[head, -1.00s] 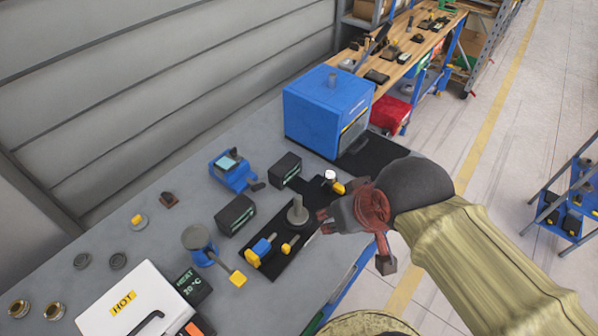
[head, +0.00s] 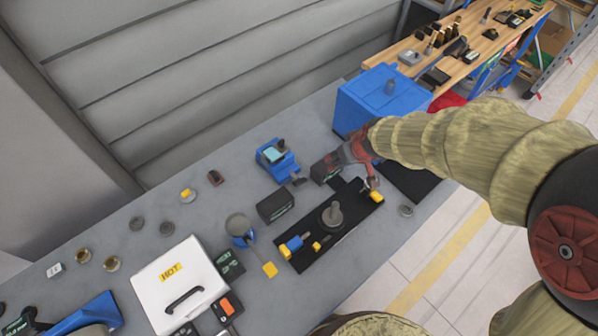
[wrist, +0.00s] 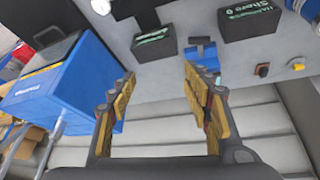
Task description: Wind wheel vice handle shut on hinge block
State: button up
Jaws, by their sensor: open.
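The blue vice (head: 274,158) stands on the grey bench left of my gripper, with a pale teal piece (head: 271,154) on top. Its dark handle (head: 300,181) sticks out at the lower right. In the wrist view the vice (wrist: 207,59) lies just beyond the right finger, partly hidden by it. I cannot tell which piece is the hinge block or how tight the jaws are. My gripper (wrist: 158,82) is open, with nothing between its yellow-padded fingers. In the head view my gripper (head: 349,156) is over the bench near a black box, apart from the vice.
Black boxes (head: 275,206) (head: 328,167) stand near the vice. A blue machine (head: 383,97) stands behind my arm. A black mat (head: 312,240) with a grey post and yellow-handled clamps lies in front. A small brown block (head: 215,178) sits left, with bare bench around it.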

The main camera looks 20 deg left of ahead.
jog(key=a+f+n+p, duration=0.2)
jog(key=a+f, duration=0.3)
jog(key=a, duration=0.1)
jog(key=n+p, duration=0.2)
jog(key=p, duration=0.1)
send_near(298, 179)
jog(key=f, duration=0.1)
jog(key=shift+b+x, duration=1.25)
jog(key=shift+x, duration=3)
jog(key=shift+w+r, duration=0.1)
jog(key=shift+w, duration=0.05)
jog(key=shift+c, duration=0.9)
jog(key=c, duration=0.7)
jog(key=shift+a, duration=0.1)
